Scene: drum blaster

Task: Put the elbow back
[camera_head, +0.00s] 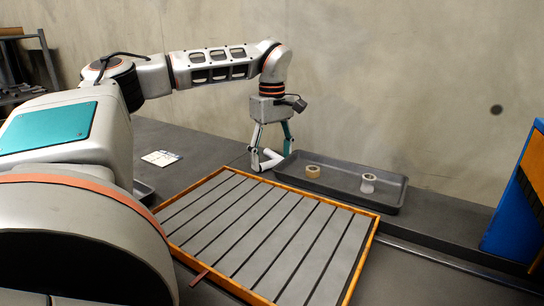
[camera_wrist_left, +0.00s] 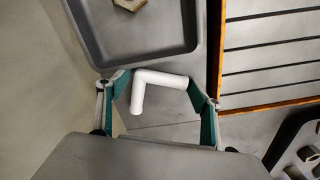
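The elbow (camera_wrist_left: 152,82) is a white, L-shaped pipe piece lying on the grey table. In the head view it shows as a white shape (camera_head: 268,161) between the fingers, just left of the dark tray. My left gripper (camera_head: 271,148) points down over it. The dark tray (camera_head: 388,203) holds a tan fitting (camera_head: 312,171) and a white fitting (camera_head: 367,183). My right gripper is in neither view.
A slatted grey panel with an orange wooden frame (camera_head: 196,266) lies in front of the tray. A small white card (camera_head: 160,158) lies left on the table. A blue cabinet (camera_head: 514,214) stands at the right. The concrete wall (camera_head: 400,80) is close behind.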

